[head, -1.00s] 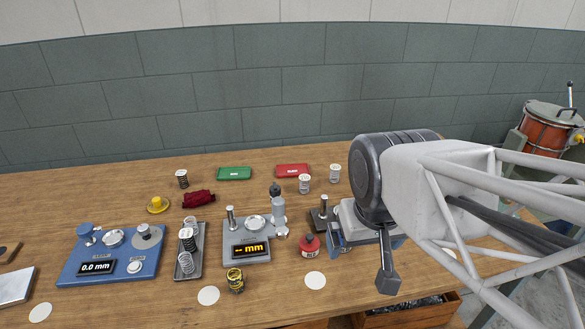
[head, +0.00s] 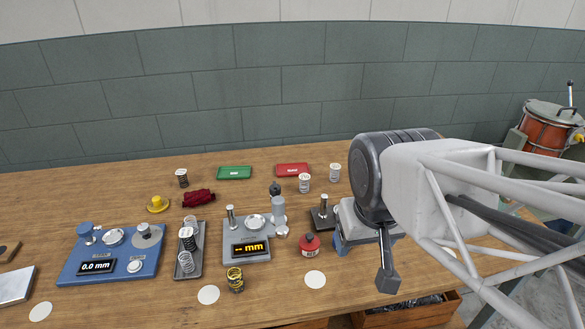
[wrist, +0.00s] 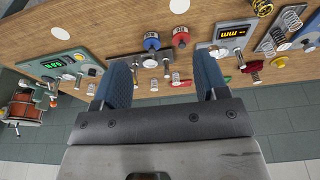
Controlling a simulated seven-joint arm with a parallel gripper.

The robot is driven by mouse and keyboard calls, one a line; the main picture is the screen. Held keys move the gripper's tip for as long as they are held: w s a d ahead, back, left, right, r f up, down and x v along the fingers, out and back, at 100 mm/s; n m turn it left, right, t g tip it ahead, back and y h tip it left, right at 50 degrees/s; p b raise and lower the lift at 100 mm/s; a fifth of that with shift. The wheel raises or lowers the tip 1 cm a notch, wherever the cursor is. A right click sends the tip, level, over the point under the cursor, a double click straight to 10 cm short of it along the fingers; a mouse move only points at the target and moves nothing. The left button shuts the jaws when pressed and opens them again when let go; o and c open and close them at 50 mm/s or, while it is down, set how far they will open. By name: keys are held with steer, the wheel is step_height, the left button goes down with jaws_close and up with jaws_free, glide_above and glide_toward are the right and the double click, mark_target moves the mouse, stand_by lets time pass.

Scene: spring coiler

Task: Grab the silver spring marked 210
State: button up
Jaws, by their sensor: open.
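Two silver springs with white tops stand upright at the back of the bench in the head view, one near the middle (head: 305,183) and one just right of it (head: 334,173). Several more springs lie or stand in a grey tray (head: 178,272) at the left. The number 210 cannot be read on any of them, so I cannot tell which spring bears it. My gripper (wrist: 164,80) is open and empty in the wrist view, its two blue-padded fingers apart. It is above the bench, with small items beyond and between the fingers. In the head view my arm hides the bench's right part.
A blue gauge (head: 72,268) and a grey gauge (head: 228,257) stand on the bench. Green (head: 234,173) and red (head: 292,170) trays lie at the back. Bare wood shows between them.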

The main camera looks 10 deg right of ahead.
steer(key=shift+w, duration=0.1)
steer(key=n+t+h, duration=0.3)
steer(key=n+t, duration=0.8)
steer(key=n, duration=2.3)
glide_above(304, 184)
steer(key=s, duration=0.1)
step_height(304, 184, down, 14)
steer(key=shift+r, duration=0.1)
steer(key=shift+g, duration=0.3)
steer(key=shift+f, duration=1.75)
steer(key=shift+f, duration=0.1)
